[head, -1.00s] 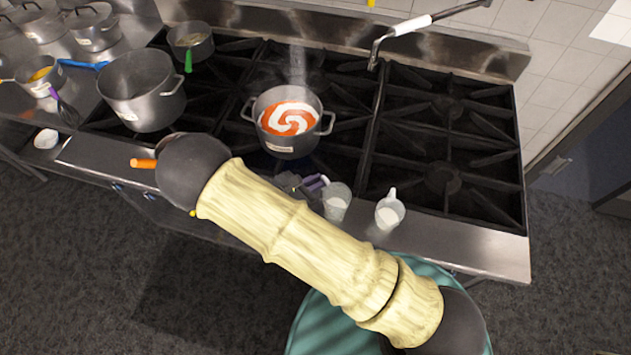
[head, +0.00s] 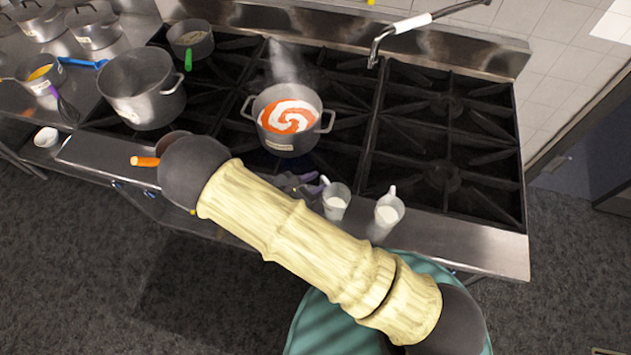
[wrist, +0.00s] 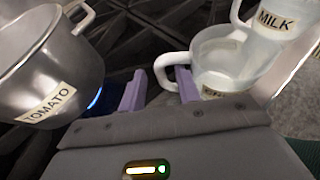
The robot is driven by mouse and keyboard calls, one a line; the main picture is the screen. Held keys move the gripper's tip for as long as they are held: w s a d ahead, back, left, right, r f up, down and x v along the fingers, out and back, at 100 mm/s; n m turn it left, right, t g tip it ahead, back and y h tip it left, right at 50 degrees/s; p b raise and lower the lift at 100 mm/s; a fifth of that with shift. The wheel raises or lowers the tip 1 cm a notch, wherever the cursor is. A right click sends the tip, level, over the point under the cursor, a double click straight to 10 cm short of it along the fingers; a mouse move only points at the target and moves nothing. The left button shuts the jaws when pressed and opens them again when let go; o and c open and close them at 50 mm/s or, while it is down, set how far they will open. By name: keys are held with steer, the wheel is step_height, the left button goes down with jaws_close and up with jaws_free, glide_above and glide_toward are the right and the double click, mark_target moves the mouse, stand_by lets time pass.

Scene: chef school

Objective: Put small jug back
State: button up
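The small jug (head: 336,203), clear with a white handle and pale contents, stands on the steel front strip of the stove. In the wrist view the jug (wrist: 225,62) has a label partly hidden by my gripper. My gripper (wrist: 160,90) has its two purple fingers apart. The jug's handle reaches into the gap, close to the right finger, with clear space to the left finger. In the head view my gripper (head: 309,186) is just left of the jug, partly covered by my arm.
A second jug (head: 389,212), labelled MILK in the wrist view (wrist: 272,22), stands just right. A steaming pot (head: 288,145) labelled TOMATO, with an orange and white swirl, is on a lit burner behind left. The right burners (head: 445,140) are empty.

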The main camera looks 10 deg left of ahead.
steer(key=b+v, duration=0.3)
steer(key=v, duration=0.9)
steer(key=shift+b, duration=0.4)
steer(key=shift+r, duration=0.1)
steer(key=c, duration=0.3)
steer(key=shift+w+d+m, duration=0.2)
steer(key=shift+d+m, duration=0.1)
jaws_close()
step_height(320, 180, up, 5)
steer(key=m+g+y, duration=0.1)
steer(key=m+g, duration=0.9)
steer(key=m, duration=0.2)
glide_above(346, 204)
steer(key=shift+w, duration=0.25)
steer(key=d+r+m+t+y, duration=0.1)
steer(key=d+r+m+y, duration=0.2)
steer(key=d+m, duration=0.4)
steer(key=d+r+m+t+y, duration=0.1)
steer(key=d+r+m+y, duration=0.3)
steer(key=d+m, duration=0.4)
steer(key=shift+s+r+m+b, duration=0.15)
steer(key=shift+r+m+b, duration=0.2)
steer(key=shift+r, duration=0.45)
